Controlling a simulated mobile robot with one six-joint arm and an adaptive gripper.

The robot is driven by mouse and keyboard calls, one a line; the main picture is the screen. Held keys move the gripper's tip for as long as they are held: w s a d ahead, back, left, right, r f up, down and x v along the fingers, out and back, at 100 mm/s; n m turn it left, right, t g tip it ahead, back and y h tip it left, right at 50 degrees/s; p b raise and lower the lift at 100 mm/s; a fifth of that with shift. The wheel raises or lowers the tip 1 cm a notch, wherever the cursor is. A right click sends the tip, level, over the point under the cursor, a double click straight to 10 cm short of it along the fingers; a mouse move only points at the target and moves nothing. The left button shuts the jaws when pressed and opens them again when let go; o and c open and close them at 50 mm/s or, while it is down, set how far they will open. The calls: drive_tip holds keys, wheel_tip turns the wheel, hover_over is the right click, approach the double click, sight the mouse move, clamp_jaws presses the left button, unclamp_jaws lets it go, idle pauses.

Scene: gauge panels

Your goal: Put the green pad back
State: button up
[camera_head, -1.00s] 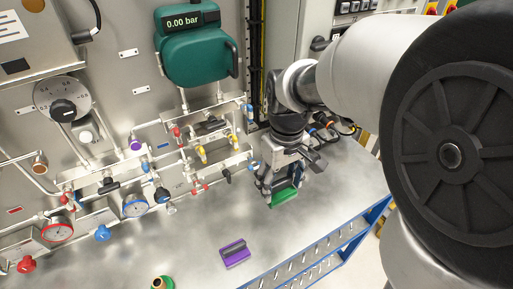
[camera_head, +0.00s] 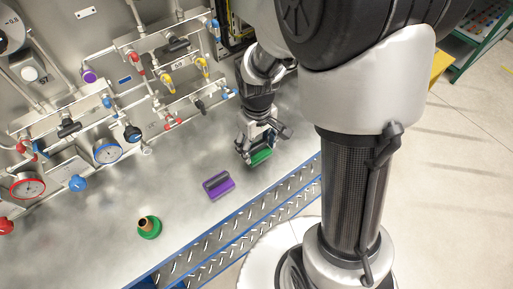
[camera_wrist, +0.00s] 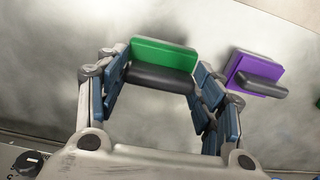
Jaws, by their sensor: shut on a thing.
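The green pad (camera_head: 261,157) with a black handle is in my gripper (camera_head: 259,149), over the right part of the metal bench. In the wrist view the green pad (camera_wrist: 164,55) is at the far end of my gripper (camera_wrist: 163,78), whose fingers are at the two ends of the black handle. I cannot tell whether the pad touches the bench. A purple pad (camera_head: 218,186) with a dark handle lies on the bench to the lower left of the gripper. It also shows in the wrist view (camera_wrist: 253,72), right of the fingers.
A green-based brass piece (camera_head: 149,228) stands on the bench (camera_head: 95,250) at the front left. A panel of pipes, coloured valves and gauges (camera_head: 107,150) stands along the back left. A blue-edged tread strip (camera_head: 230,240) runs along the bench's front. Bare bench lies between the pads and panel.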

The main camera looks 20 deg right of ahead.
sight(257, 145)
wheel_tip(257, 145, down, 3)
drive_tip(key=shift+r, duration=0.2)
drive_tip(key=shift+c, duration=0.3)
drive_tip(key=o, duration=1)
wheel_tip(257, 145, up, 12)
drive_tip(key=p, duration=0.3)
drive_tip(key=shift+r, duration=0.2)
drive_tip(key=s+r+m+t, duration=0.3)
drive_tip(key=s+r+t, duration=0.1)
drive_tip(key=s+r, duration=0.8)
drive_tip(key=s, duration=0.3)
drive_tip(key=shift+r+m+t, duration=0.3)
drive_tip(key=shift+r, duration=0.1)
